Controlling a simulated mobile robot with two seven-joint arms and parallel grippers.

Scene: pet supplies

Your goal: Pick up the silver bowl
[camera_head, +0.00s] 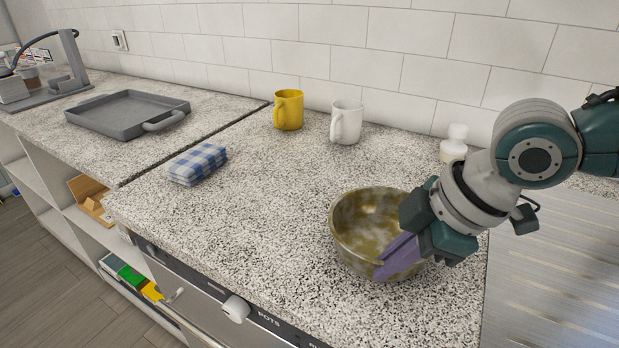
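The bowl (350,231) is round, with a mottled brownish-gold, metallic look rather than plain silver. It sits upright on the speckled counter, near its front right part. My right gripper (397,258) reaches in from the right and is at the bowl's right side. The other finger does not show clearly, so I cannot tell whether the rim is gripped. The bowl's right edge is hidden behind the gripper. My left gripper is not in view.
A yellow mug (288,110), a white mug (346,122) and a small white container (454,145) stand toward the wall. A folded checked cloth (198,164) lies left, and a grey tray (128,113) is on the left counter. The counter left of the bowl is clear.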

